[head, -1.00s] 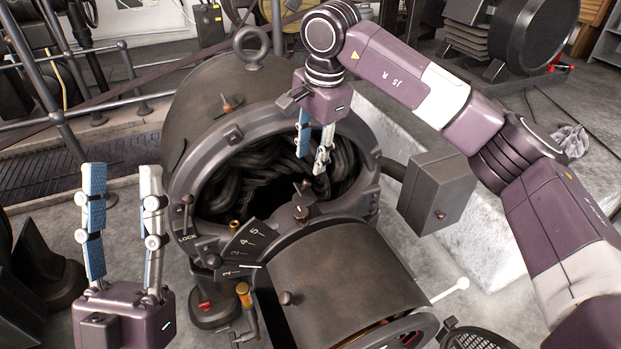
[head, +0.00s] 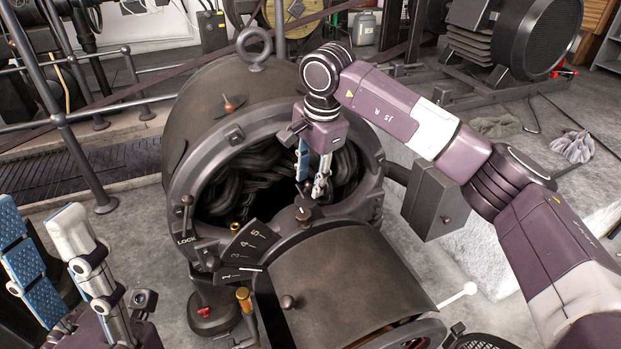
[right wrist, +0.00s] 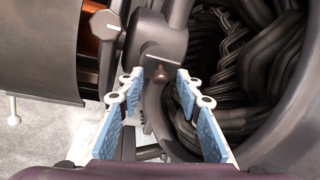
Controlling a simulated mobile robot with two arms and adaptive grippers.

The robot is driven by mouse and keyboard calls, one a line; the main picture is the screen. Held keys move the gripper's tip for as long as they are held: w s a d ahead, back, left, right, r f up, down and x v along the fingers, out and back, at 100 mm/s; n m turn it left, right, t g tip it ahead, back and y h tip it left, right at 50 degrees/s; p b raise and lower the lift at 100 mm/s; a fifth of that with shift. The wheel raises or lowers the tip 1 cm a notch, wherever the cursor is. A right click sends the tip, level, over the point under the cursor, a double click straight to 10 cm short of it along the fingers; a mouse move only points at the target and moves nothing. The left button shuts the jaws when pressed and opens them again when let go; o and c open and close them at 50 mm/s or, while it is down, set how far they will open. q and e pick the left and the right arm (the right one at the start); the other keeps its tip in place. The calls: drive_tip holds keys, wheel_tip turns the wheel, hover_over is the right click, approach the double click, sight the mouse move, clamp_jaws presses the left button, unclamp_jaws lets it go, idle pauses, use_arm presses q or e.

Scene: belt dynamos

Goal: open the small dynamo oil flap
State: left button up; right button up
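The dynamo (head: 245,75) is a dark round housing with an open front and thick black coils inside. I cannot tell for sure which part is the small oil flap. My right gripper (head: 310,190) is open and points down at the opening's lower rim, just above a dark knob with a white mark (head: 303,213). In the right wrist view, a small brown-tipped pin (right wrist: 160,73) on a round boss (right wrist: 155,45) shows between the spread fingers; contact is not clear. My left gripper (head: 62,265) is open and empty at the lower left, partly cut off.
A numbered plate (head: 245,250) and a lever by the LOCK mark (head: 187,213) sit on the rim's left. A grey box (head: 433,200) is at the right. Railings (head: 80,150) run along the left.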

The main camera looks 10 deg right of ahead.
drive_tip(key=shift+c, duration=0.7)
clamp_jaws()
